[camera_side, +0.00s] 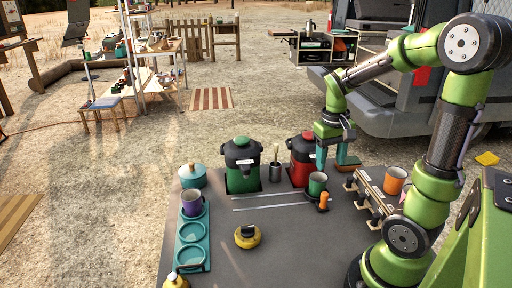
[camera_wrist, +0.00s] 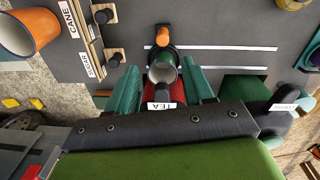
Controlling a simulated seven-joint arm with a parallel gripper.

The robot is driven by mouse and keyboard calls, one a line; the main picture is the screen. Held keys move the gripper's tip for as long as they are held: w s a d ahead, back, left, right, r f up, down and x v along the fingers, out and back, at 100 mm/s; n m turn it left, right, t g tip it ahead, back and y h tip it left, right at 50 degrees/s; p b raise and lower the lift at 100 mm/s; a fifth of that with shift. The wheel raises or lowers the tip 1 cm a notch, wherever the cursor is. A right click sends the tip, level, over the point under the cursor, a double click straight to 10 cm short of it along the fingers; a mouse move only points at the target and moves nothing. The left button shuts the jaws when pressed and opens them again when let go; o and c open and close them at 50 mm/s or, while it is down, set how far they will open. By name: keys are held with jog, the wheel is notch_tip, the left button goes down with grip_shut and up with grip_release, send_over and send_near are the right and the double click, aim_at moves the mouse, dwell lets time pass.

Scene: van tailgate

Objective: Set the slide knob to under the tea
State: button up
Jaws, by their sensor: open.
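The orange slide knob (camera_side: 323,200) stands on a dark carriage at the right end of two white rails (camera_side: 270,201). A green cup (camera_side: 317,181) sits on the carriage behind the knob. In the wrist view the knob (camera_wrist: 162,37) and the cup (camera_wrist: 162,72) line up with the red dispenser (camera_wrist: 170,97) labelled TEA. The red dispenser (camera_side: 301,150) also shows in the side view, just behind and left of the cup. My gripper (camera_side: 336,160) is open above and behind the cup. In the wrist view its teal fingers (camera_wrist: 162,88) appear either side of the cup, apart from the knob.
A green dispenser (camera_side: 242,165) stands left of the red one, with a utensil pot (camera_side: 275,170) between. A rack with dark knobs (camera_side: 372,195) and an orange cup (camera_side: 395,180) is at right. A yellow lidded pot (camera_side: 247,236) sits in front. A teal tray (camera_side: 191,257) holds a purple mug.

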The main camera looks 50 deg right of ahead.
jog(key=shift+r, duration=1.4)
jog(key=a+r+n+t+y, duration=0.1)
jog(key=a+r+t, duration=0.2)
jog(key=a, duration=0.7)
jog(key=a+r+n+t+y, duration=0.1)
jog(key=a+r+n+t, duration=0.1)
jog(key=a, duration=0.8)
jog(key=r+t, duration=0.1)
jog(key=t, duration=0.1)
jog(key=shift+w+a+t, duration=0.2)
jog(key=shift+w+t, duration=0.1)
